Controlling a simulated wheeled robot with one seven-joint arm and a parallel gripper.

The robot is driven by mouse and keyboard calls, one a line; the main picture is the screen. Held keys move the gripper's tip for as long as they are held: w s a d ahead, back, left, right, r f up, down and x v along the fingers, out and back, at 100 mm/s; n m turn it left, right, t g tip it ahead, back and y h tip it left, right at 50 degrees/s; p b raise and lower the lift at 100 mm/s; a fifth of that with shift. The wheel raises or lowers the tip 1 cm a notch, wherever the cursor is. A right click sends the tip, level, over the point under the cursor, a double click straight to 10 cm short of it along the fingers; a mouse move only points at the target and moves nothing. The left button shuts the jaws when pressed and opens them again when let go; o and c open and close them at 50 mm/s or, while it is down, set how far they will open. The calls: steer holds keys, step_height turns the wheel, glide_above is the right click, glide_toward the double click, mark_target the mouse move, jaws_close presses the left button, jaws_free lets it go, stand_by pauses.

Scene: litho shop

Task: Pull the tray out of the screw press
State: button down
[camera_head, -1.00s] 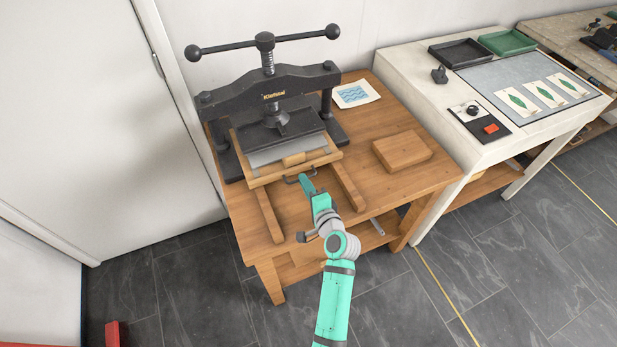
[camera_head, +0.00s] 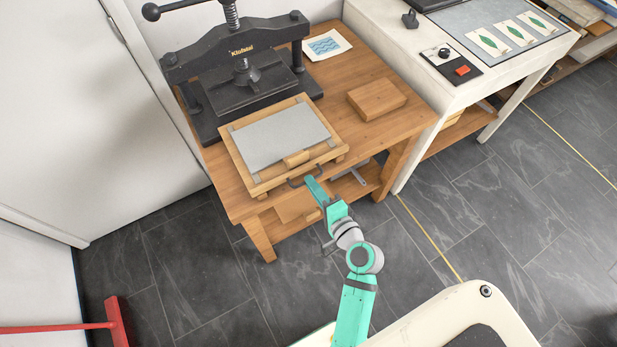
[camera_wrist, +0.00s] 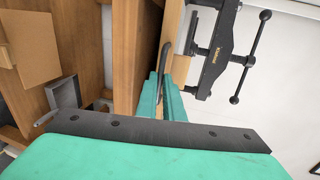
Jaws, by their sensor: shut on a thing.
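The tray (camera_head: 240,172) is a wooden frame with a grey plate (camera_head: 280,138) and a small wooden block (camera_head: 297,158) on it. It lies in front of the black screw press (camera_head: 245,75), on the table's front part, with its front edge near the table edge. A dark handle (camera_head: 304,177) is on its front. My gripper (camera_head: 311,183) is shut on this handle. In the wrist view the teal fingers (camera_wrist: 166,97) close around the dark handle (camera_wrist: 165,65), and the press (camera_wrist: 214,50) shows beyond.
The wooden table (camera_head: 330,100) carries a wooden block (camera_head: 377,99) and a printed sheet (camera_head: 327,44) right of the press. A white bench (camera_head: 400,60) stands to the right. A red object (camera_head: 118,320) is on the floor at lower left. Floor in front of the table is clear.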

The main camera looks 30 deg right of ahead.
steer(key=shift+a, duration=0.35)
steer(key=c, duration=1.9)
jaws_free()
steer(key=shift+d, duration=0.15)
steer(key=v, duration=1)
steer(key=shift+s, duration=0.4)
steer(key=shift+w+r, duration=0.1)
